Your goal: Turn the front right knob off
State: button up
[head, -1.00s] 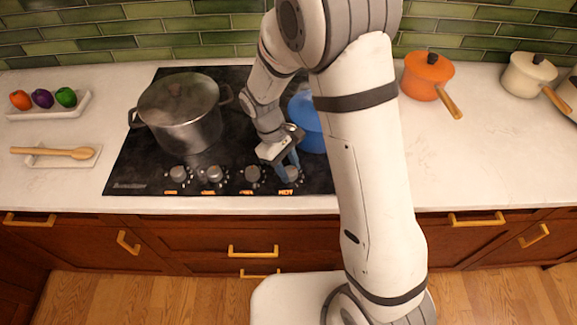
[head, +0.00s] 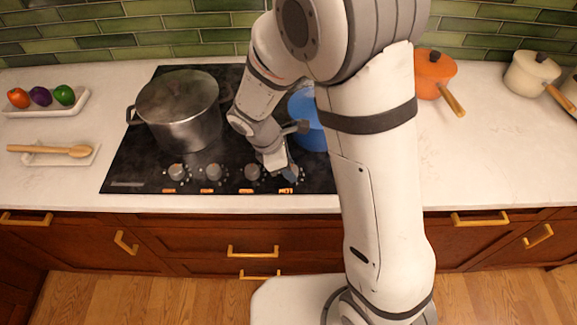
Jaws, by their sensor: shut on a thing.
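A black cooktop (head: 140,165) has a row of several grey knobs along its front edge. The front right knob (head: 289,176) is the rightmost one, with an orange lit label under it. My gripper (head: 287,172) reaches down onto this knob and is shut on it. The fingers hide most of the knob, so its pointer cannot be made out. The knob left of it (head: 251,172) is uncovered and apart from my gripper.
A large steel pot (head: 180,110) stands on the cooktop's left. A blue pot (head: 310,125) stands behind my gripper, partly hidden by my arm. An orange pan (head: 433,75) and a cream pan (head: 531,75) stand at the right. The counter's right front is clear.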

jog(key=shift+n+t, duration=0.6)
jog(key=shift+n, duration=0.9)
jog(key=shift+y, duration=0.3)
jog(key=o, duration=1)
jog(key=v, duration=0.7)
jog(key=shift+s+a+r, duration=0.1)
jog(key=shift+a+r, duration=0.1)
jog(key=shift+r, duration=0.15)
jog(key=s+d+r+m+y, duration=0.1)
jog(key=s+d+r+m, duration=0.2)
jog(key=d+m, duration=0.2)
jog(key=s+d+r+m+t+y, duration=0.1)
jog(key=s+d+r+m, duration=0.3)
jog(key=m, duration=0.5)
jog(key=s+d+r+m+y, duration=0.2)
jog(key=s+d+r+m, duration=0.1)
jog(key=d+m, duration=0.3)
jog(key=shift+s+d+r+m+t, duration=0.2)
jog(key=shift+s+m, duration=0.15)
jog(key=shift+m, duration=0.15)
jog(key=shift+s+d+r+m+t, duration=0.1)
jog(key=shift+s+d+r+m, duration=0.1)
jog(key=shift+s+m, duration=0.25)
